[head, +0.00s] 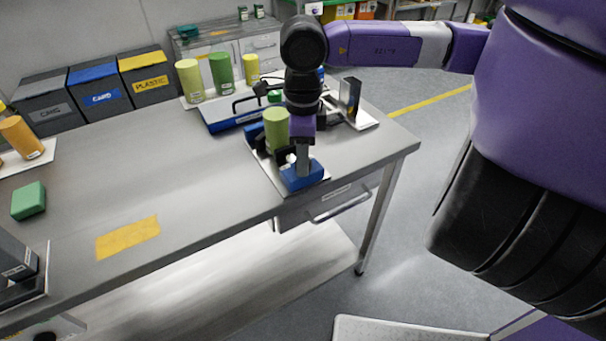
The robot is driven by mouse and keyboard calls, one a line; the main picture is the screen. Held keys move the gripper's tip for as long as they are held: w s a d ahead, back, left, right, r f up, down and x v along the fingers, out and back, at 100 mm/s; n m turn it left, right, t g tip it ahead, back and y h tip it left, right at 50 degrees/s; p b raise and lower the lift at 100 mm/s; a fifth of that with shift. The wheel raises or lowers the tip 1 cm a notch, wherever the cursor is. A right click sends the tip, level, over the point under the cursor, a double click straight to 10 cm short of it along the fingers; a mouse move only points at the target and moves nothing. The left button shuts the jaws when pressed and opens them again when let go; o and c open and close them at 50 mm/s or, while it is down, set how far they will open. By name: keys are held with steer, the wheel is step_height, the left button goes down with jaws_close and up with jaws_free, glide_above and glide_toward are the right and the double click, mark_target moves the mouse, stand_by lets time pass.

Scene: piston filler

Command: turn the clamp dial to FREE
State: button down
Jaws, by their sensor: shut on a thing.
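My gripper (303,170) points down onto a small blue block (304,181) at the front right of the table. It is shut on the clamp dial, which the fingers hide; its marks and setting cannot be read. The block sits on a light base plate (283,182) near the table's front edge. Just behind it on the same plate, a yellow-green cylinder (276,130) stands upright among dark parts. My arm comes down from above and covers part of this fixture.
A dark upright part (349,97) stands on a plate to the right. A green block (28,201) and a yellow patch (127,238) are at left. The table's middle is clear.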

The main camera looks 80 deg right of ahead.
steer(key=n+b, duration=0.1)
steer(key=b, duration=0.1)
steer(key=n+b, duration=0.2)
steer(key=shift+f, duration=0.25)
steer(key=shift+r+n+b, duration=0.25)
steer(key=shift+n+b, duration=1.25)
steer(key=shift+n, duration=0.1)
steer(key=c, duration=1)
jaws_free()
steer(key=shift+r, duration=0.1)
step_height(320, 180, up, 8)
steer(key=shift+f+p, duration=0.15)
steer(key=shift+p, duration=0.25)
